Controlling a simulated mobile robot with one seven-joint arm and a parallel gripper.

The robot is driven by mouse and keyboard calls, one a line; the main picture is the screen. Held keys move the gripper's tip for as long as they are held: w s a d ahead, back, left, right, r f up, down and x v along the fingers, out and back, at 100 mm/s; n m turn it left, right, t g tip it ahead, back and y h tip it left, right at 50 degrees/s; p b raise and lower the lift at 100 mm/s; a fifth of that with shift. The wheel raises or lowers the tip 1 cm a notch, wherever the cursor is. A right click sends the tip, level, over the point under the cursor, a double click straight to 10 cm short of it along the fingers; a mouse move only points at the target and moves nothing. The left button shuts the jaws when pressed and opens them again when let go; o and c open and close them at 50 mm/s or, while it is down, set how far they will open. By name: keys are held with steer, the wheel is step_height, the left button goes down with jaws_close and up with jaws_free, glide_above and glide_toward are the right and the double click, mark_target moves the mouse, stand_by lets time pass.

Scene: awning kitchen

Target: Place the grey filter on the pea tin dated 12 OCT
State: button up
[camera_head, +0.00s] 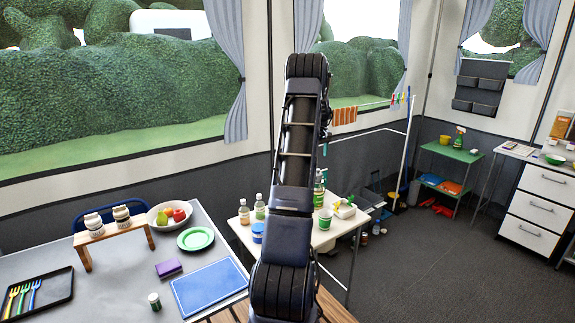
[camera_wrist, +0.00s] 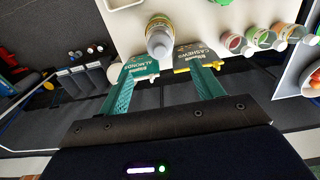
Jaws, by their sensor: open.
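My gripper (camera_wrist: 166,75) is open in the wrist view, its two teal fingers apart with nothing between them. A bottle or jar with a pale grey top (camera_wrist: 159,42) stands on the white table beyond the fingertips. I cannot make out the grey filter or any 12 OCT date in either view. A small tin with a green label (camera_head: 154,301) stands on the grey table in the head view; its print is unreadable. My arm hides my gripper there.
The white side table (camera_head: 337,229) holds bottles (camera_head: 259,207), a blue-lidded jar (camera_head: 258,233) and a green cup (camera_head: 325,219). The grey table holds a fruit bowl (camera_head: 170,226), a green plate (camera_head: 195,239) and a blue board (camera_head: 209,287).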

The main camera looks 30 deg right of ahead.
steer(key=s+a+r+t, duration=0.1)
steer(key=a+r, duration=0.7)
steer(key=a, duration=0.5)
steer(key=a+r, duration=0.8)
steer(key=a, duration=0.4)
steer(key=s+a+r+t, duration=0.1)
steer(key=s+a+r, duration=0.3)
steer(key=a, duration=0.5)
steer(key=s+a+r+t, duration=0.1)
steer(key=s+a, duration=0.4)
steer(key=a, duration=0.3)
steer(key=s+a+f, duration=0.2)
steer(key=s+a, duration=0.6)
steer(key=s, duration=0.2)
steer(key=s+a+f+t, duration=0.1)
steer(key=s+a+f, duration=0.1)
steer(key=s+a, duration=0.6)
steer(key=s, duration=0.3)
steer(key=shift+s+t, duration=0.2)
steer(key=shift+t, duration=0.1)
